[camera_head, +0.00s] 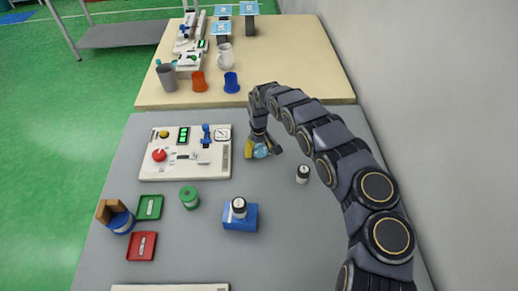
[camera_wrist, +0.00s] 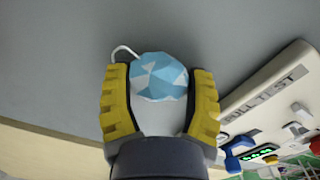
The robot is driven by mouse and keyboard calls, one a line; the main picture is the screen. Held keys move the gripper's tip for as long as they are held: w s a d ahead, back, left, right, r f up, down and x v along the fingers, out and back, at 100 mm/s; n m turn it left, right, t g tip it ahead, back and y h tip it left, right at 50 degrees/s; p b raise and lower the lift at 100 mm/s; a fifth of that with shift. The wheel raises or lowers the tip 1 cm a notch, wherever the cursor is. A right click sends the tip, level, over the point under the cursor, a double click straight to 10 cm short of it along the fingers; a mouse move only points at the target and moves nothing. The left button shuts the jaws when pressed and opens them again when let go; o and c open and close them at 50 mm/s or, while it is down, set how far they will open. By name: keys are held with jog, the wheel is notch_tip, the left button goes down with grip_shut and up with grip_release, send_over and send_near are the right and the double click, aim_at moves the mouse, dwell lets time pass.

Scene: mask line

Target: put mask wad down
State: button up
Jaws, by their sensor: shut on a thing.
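The mask wad (camera_wrist: 160,78) is a crumpled light-blue and white ball with a thin white loop sticking out at its upper left in the wrist view. My gripper (camera_wrist: 160,88) has yellow ribbed fingers on both sides of the wad and is shut on it. In the head view my gripper (camera_head: 258,151) points down over the grey table (camera_head: 285,235), with the blue wad (camera_head: 261,151) between its fingers. It is to the right of the white test panel. I cannot tell whether the wad touches the table.
The white test panel (camera_head: 187,171) stands close on the left. A small black-topped jar (camera_head: 303,174) stands to the right. A blue block (camera_head: 240,223) with another jar on it, a green spool (camera_head: 189,198), a green tray (camera_head: 149,207) and a red tray (camera_head: 141,246) lie nearer.

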aim_at(259, 147)
jog(key=o, duration=0.6)
jog(key=shift+o, duration=0.2)
notch_tip(259, 147, up, 12)
jog(key=s+d+r+m+h, duration=0.1)
jog(key=s+d+r+m, duration=0.1)
jog(key=s+d+r, duration=0.55)
jog(key=s+d+r+m+h, duration=0.1)
jog(key=s+d+r+m, duration=0.25)
jog(key=s+r, duration=0.55)
jog(key=s+a+r+g+y, duration=0.1)
jog(key=s+a, duration=0.1)
jog(key=s, duration=1)
jog(key=s+a+r+n+y, duration=0.1)
jog(key=s, duration=1.2)
jog(key=shift+a+g, duration=0.35)
jog(key=shift+g, duration=0.05)
